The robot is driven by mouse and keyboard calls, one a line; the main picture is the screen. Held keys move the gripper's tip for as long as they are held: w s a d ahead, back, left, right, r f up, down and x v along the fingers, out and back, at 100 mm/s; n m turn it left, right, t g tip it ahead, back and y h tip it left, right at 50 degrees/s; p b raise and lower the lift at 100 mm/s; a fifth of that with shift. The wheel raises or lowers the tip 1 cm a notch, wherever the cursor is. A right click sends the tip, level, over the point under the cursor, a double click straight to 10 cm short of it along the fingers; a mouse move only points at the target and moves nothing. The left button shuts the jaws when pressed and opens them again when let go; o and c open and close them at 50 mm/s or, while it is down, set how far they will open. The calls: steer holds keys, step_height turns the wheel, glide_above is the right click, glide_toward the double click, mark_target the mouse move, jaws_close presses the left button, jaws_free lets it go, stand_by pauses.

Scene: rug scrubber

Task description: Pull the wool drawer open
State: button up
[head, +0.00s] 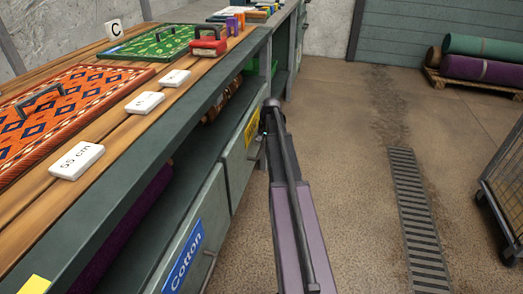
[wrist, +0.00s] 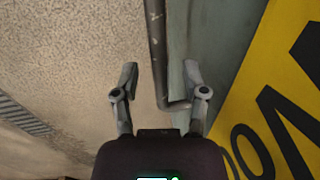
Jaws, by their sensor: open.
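The wool drawer front (head: 238,163) is grey-green with a yellow label (head: 252,126). It sits under the bench, roughly in line with the Cotton drawer front. In the wrist view the yellow label (wrist: 265,110) shows large dark letters, partly cut off. The drawer's dark bar handle (wrist: 156,50) runs lengthwise and bends in toward the front at its near end. My gripper (wrist: 160,77) is open, with one finger on each side of the handle in the picture. I cannot tell whether either finger touches it. In the head view my arm hides most of the gripper.
The Cotton drawer (head: 190,245) has a blue label and is nearer. A floor drain (head: 415,220) and wheeled cage (head: 505,185) lie right. The floor between is clear.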

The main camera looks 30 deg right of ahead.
steer(key=shift+w+f+b, duration=0.1)
steer(key=shift+f+b, duration=0.3)
steer(key=shift+f, duration=0.2)
jaws_close()
